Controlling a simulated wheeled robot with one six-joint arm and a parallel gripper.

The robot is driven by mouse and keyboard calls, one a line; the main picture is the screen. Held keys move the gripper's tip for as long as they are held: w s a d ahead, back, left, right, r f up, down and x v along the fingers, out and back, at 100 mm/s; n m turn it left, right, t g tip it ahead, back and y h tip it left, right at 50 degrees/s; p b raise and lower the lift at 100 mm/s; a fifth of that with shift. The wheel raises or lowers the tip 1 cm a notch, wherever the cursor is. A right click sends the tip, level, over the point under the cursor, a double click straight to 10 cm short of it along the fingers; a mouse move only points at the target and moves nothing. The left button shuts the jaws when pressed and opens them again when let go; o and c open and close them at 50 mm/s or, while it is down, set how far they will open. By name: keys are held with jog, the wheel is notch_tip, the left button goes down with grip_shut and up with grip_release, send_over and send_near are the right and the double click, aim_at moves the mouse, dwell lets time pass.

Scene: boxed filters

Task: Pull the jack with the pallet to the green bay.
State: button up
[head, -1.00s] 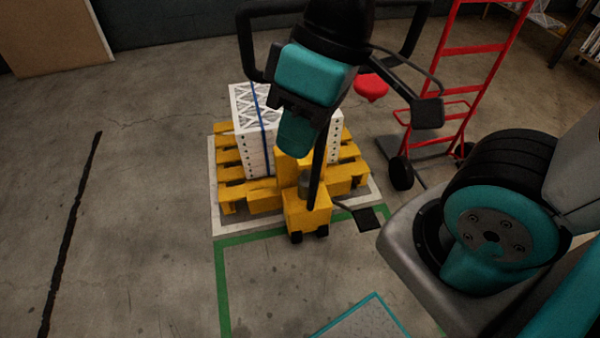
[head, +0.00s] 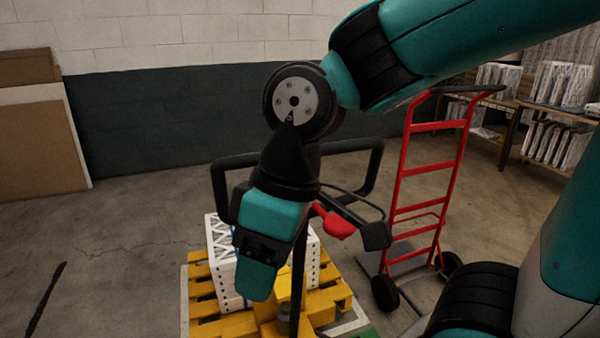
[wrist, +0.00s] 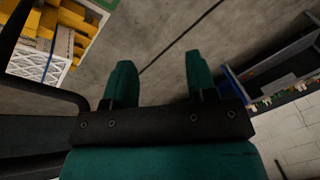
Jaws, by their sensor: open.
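The yellow pallet jack (head: 284,291) stands at the front of the yellow pallet (head: 233,327). A strapped white box of filters (head: 221,275) sits on the pallet. The jack's black handle loop (head: 373,168) rises behind my wrist, with a red lever (head: 336,224) beside its shaft. My gripper (head: 256,284) points down in front of the loop and hides part of it. In the wrist view my gripper (wrist: 160,78) is open, with only floor between its fingers; the handle (wrist: 62,94) passes to their left. Only a scrap of green floor marking (head: 366,333) shows; the bay is mostly out of frame.
A red hand truck (head: 430,168) stands close right of the pallet. Shelves with white filters (head: 560,85) are at the back right, and brown boards (head: 42,140) lean on the back wall. The floor left of the pallet is clear.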

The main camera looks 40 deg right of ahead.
jog(key=w+d+r+n+g+h+p, duration=0.25)
jog(key=w+d+r+n+p, duration=0.7)
jog(key=w+d+r, duration=1.15)
jog(key=f+m+p, duration=0.1)
jog(key=f, duration=0.5)
jog(key=s+f+p, duration=0.1)
jog(key=f, duration=0.5)
jog(key=s+f+m+p, duration=0.1)
jog(key=f+p, duration=0.1)
jog(key=f, duration=0.3)
jog(key=shift+s+f+m+h, duration=0.15)
jog(key=shift+f+m+h, duration=0.2)
jog(key=shift+f, duration=0.05)
jog(key=shift+a, duration=0.1)
grip_shut()
